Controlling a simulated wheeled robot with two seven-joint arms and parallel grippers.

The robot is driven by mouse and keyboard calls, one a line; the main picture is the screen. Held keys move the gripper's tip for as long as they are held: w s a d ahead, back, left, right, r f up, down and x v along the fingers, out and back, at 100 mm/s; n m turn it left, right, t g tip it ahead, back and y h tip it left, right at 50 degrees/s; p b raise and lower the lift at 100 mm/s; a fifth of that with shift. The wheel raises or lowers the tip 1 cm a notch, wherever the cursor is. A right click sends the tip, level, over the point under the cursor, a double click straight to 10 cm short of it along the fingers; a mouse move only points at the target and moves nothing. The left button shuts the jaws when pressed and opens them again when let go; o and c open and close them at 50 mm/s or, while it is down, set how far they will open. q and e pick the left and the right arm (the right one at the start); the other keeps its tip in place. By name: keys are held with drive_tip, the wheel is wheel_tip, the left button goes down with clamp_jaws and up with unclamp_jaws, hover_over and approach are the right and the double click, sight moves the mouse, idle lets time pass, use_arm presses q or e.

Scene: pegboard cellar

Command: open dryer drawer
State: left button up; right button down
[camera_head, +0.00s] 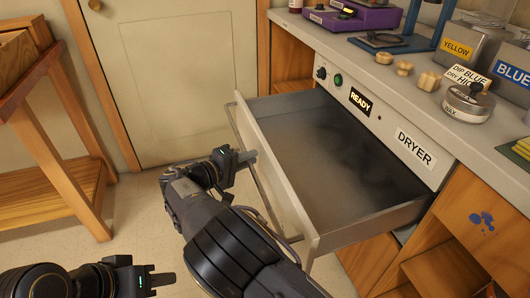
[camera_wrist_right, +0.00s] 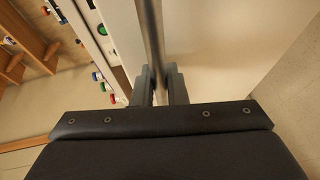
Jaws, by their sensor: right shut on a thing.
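The dryer drawer (camera_head: 325,165) is pulled well out from under the counter, and its grey interior looks empty. Its front panel faces left, with a long bar handle (camera_head: 252,165) along it. My right gripper (camera_head: 248,157) is at the handle, toward the far half of the drawer front. In the right wrist view the metal handle bar (camera_wrist_right: 151,40) runs between the two fingers (camera_wrist_right: 160,85), which are shut on it. My left gripper (camera_head: 160,281) is low at the left, away from the drawer; its fingertips' gap is not clear.
The dryer panel (camera_head: 375,115) carries a READY display (camera_head: 360,101) and a DRYER label. The counter (camera_head: 350,52) holds wooden knobs, a round tin (camera_head: 468,102) and labelled containers. A wooden table (camera_head: 60,130) stands at the left. Floor (camera_head: 140,215) is clear between it and the drawer.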

drive_tip(key=shift+s+a, duration=0.25)
drive_tip(key=shift+a, duration=0.3)
drive_tip(key=c, duration=1.5)
unclamp_jaws()
drive_tip(key=shift+o, duration=0.2)
drive_tip(key=p+v, duration=0.2)
drive_tip(key=v, duration=0.5)
drive_tip(key=shift+s+a, duration=0.25)
drive_tip(key=shift+a, duration=0.05)
drive_tip(key=shift+r, duration=0.15)
